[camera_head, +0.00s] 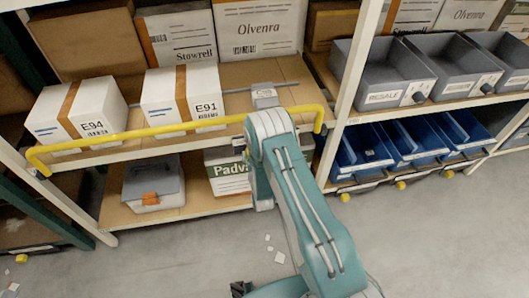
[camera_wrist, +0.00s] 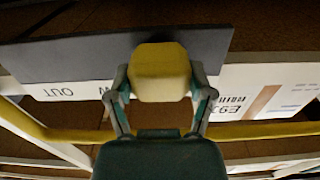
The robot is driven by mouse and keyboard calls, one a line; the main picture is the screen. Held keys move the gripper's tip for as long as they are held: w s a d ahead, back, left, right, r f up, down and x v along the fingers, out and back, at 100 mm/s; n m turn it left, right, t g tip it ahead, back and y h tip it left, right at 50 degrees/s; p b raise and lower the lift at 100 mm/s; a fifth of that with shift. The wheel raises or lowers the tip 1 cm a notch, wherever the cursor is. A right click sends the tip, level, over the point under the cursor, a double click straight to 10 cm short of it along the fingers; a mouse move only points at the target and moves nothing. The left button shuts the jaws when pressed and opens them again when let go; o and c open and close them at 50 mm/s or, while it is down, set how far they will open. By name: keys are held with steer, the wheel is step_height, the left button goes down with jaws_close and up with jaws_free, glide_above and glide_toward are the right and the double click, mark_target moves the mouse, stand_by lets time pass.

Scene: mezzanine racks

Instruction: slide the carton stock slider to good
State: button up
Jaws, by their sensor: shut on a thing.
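The slider's yellow knob (camera_wrist: 160,72) sits in front of a dark grey panel (camera_wrist: 60,55) in the wrist view. My gripper (camera_wrist: 160,84) has one finger on each side of the knob and is shut on it. A pale strip along the panel's edge bears the label OUT (camera_wrist: 53,93), upside down, to the left of the knob. Part of another label shows beside the left finger; its other letters are hidden. I cannot read the word GOOD.
A yellow rail (camera_head: 150,131) runs along the shelf front, close to my wrist. Cartons E94 (camera_head: 75,112) and E91 (camera_head: 183,98) stand behind it. Grey bins (camera_head: 375,75) and blue bins (camera_head: 360,150) fill the right bay. The floor (camera_head: 180,250) in front is mostly clear.

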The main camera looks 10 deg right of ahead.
steer(key=a, duration=0.2)
steer(key=shift+a, duration=0.4)
steer(key=shift+w, duration=0.1)
steer(key=shift+d+r, duration=0.1)
steer(key=shift+d, duration=0.05)
steer(key=o, duration=1.2)
steer(key=shift+o, duration=0.4)
steer(key=shift+a, duration=0.3)
steer(key=shift+d, duration=0.15)
steer(key=shift+s, duration=0.25)
glide_toward(243, 149)
steer(key=s, duration=0.5)
